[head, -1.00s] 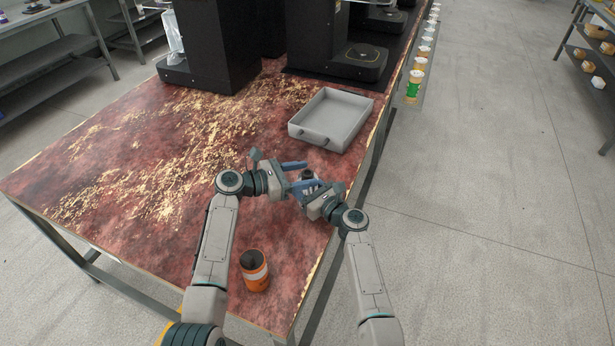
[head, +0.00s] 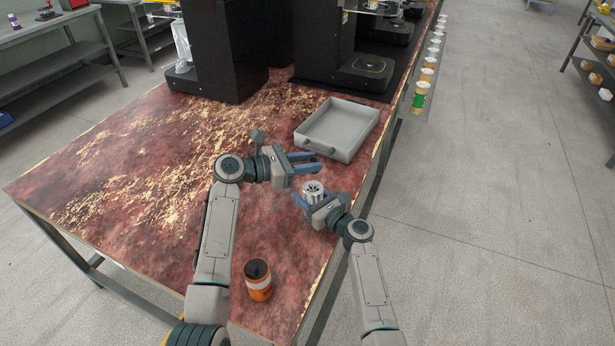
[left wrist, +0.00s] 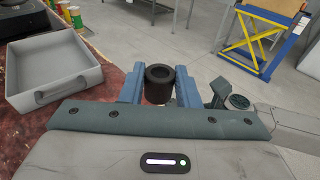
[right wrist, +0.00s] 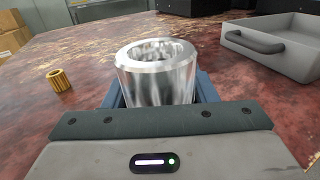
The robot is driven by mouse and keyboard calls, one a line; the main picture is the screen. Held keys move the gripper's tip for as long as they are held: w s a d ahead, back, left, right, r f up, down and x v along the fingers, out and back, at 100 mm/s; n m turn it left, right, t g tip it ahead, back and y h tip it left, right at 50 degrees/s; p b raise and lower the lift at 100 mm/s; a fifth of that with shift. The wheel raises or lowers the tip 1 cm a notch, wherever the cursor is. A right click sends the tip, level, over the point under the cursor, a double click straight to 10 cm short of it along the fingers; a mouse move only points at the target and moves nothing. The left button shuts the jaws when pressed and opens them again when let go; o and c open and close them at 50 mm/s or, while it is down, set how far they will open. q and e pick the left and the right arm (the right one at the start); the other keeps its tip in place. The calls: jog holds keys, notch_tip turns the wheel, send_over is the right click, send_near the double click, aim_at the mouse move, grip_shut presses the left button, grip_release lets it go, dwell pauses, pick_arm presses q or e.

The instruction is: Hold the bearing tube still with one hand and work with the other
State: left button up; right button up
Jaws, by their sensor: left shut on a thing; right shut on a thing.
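The bearing tube, a shiny silver cylinder (right wrist: 155,75), stands upright in my right gripper (right wrist: 158,98), its open bore facing up. In the head view the tube (head: 313,188) shows between the fingers of my right gripper (head: 311,203), near the right table edge. My left gripper (head: 318,160) is above and beyond the tube, apart from it. In the left wrist view my left gripper (left wrist: 160,92) is shut on a black hollow sleeve (left wrist: 159,88). The sleeve is hard to make out in the head view.
A grey tray (head: 337,130) with a handle lies just beyond my grippers. An orange jar with a black lid (head: 258,281) stands near the front edge. A small brass ribbed piece (right wrist: 60,79) lies on the table. Black machines (head: 215,50) stand at the back.

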pick_arm(q)
jog(key=shift+r, duration=1.2)
pick_arm(e)
jog(key=o, duration=1.1)
